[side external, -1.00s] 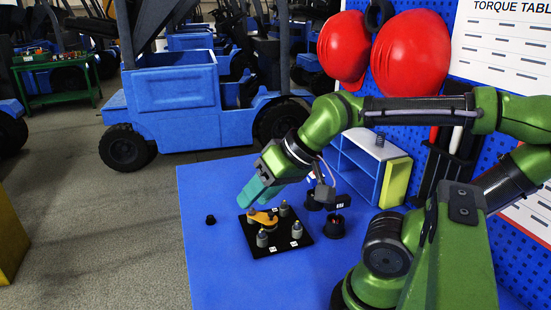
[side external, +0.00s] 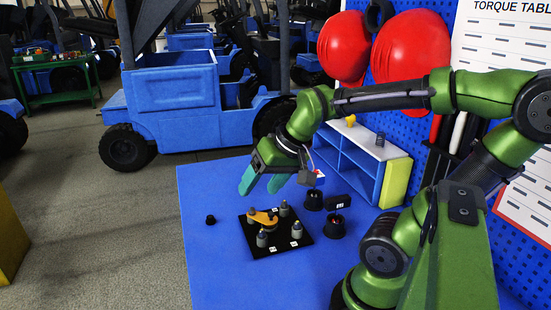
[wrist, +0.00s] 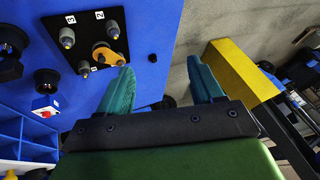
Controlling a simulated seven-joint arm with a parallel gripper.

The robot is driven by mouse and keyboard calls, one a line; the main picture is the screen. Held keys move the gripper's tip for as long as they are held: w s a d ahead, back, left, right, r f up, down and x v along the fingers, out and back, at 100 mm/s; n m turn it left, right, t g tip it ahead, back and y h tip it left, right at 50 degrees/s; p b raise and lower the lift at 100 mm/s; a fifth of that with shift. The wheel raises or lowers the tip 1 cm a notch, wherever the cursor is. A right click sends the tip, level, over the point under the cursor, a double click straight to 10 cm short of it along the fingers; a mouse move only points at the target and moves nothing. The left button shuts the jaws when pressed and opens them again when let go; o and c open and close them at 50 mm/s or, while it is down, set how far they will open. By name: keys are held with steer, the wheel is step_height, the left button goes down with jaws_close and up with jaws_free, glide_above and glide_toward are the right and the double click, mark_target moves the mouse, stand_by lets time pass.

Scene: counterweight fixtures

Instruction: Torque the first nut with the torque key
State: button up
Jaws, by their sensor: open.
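A black plate (side external: 253,235) lies on the blue table with several grey posts standing on it. White tags numbered 1, 2 and 3 show beside posts in the wrist view. An orange-yellow piece (side external: 263,220) lies flat on the plate by one post; it also shows in the wrist view (wrist: 106,52). I cannot tell whether it is the torque key. My gripper (side external: 260,189) is in the air above the far side of the plate, its teal fingers apart and empty. In the wrist view my gripper (wrist: 160,75) has only clear space between its fingertips. Individual nuts are too small to tell.
Two round black holders (side external: 313,201) (side external: 335,228) stand right of the plate. A small black part (side external: 210,219) lies to its left. A blue shelf unit (side external: 352,165) stands behind, with a yellow knob-like piece (side external: 350,120) on top. The table's left front is clear.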

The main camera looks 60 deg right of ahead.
steer(key=w+d+f+m+g+h, duration=0.1)
steer(key=w+d+f+m+g, duration=0.15)
steer(key=d, duration=1.35)
steer(key=m+g, duration=0.1)
steer(key=g, duration=0.2)
glide_above(316, 170)
steer(key=a, duration=0.3)
steer(key=f, duration=0.4)
steer(key=shift+w+d+f, duration=0.2)
steer(key=shift+w+f, duration=0.05)
steer(key=d, duration=0.3)
steer(key=shift+s+r+n+g, duration=0.2)
steer(key=shift+r+n+g, duration=0.05)
steer(key=shift+s+a, duration=0.1)
steer(key=shift+a, duration=0.1)
steer(key=shift+f+n, duration=0.15)
steer(key=shift+n, duration=0.15)
steer(key=shift+f, duration=4.3)
steer(key=shift+c, duration=0.3)
steer(key=c, duration=1)
